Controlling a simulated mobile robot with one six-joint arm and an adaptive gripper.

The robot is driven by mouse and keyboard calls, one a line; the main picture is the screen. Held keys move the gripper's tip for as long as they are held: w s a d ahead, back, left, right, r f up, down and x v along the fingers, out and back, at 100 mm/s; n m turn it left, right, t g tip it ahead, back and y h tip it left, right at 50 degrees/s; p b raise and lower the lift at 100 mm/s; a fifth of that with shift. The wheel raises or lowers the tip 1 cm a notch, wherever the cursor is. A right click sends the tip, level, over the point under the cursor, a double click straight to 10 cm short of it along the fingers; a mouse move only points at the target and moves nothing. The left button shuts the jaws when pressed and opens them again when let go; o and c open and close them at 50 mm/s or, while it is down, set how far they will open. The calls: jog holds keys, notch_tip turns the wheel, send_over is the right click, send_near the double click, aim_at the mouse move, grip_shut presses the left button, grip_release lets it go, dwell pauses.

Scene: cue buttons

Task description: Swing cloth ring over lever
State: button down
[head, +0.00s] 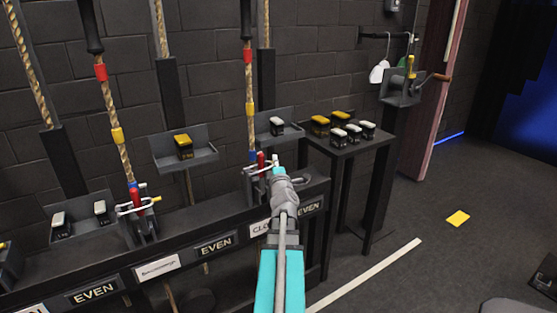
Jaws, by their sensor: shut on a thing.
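My gripper (277,172) reaches up the middle of the picture to the right-hand rope lock on the rail. It appears shut on the end of a pale ring (257,169) at that lock; the contact is small and partly hidden by the gripper. A red lever (261,158) stands nearly upright beside the ring, close to the left of my fingertips. I cannot tell whether the ring is around the lever. The left-hand lock has a similar red lever (135,195) with a pale ring (130,208) at it, ending in a yellow tip.
Ropes with coloured bands (249,90) rise behind the locks. A tray with a yellow-topped block (184,146) hangs between them. A small black table (345,150) with several blocks stands right of my gripper. The floor at right is mostly clear, with a yellow square (458,218).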

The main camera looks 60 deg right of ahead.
jog(key=shift+w+a+f+m, duration=0.1)
jog(key=shift+w+f+m, duration=0.05)
jog(key=shift+f+m, duration=0.25)
jog(key=shift+s+d+f, duration=0.1)
jog(key=shift+s+d, duration=0.1)
jog(key=shift+s, duration=0.05)
jog(key=shift+s+g, duration=0.1)
jog(key=shift+g, duration=0.3)
jog(key=c, duration=0.9)
grip_release()
jog(key=shift+s+d, duration=0.1)
jog(key=shift+d, duration=0.05)
jog(key=shift+o, duration=1.2)
jog(key=shift+w, duration=0.2)
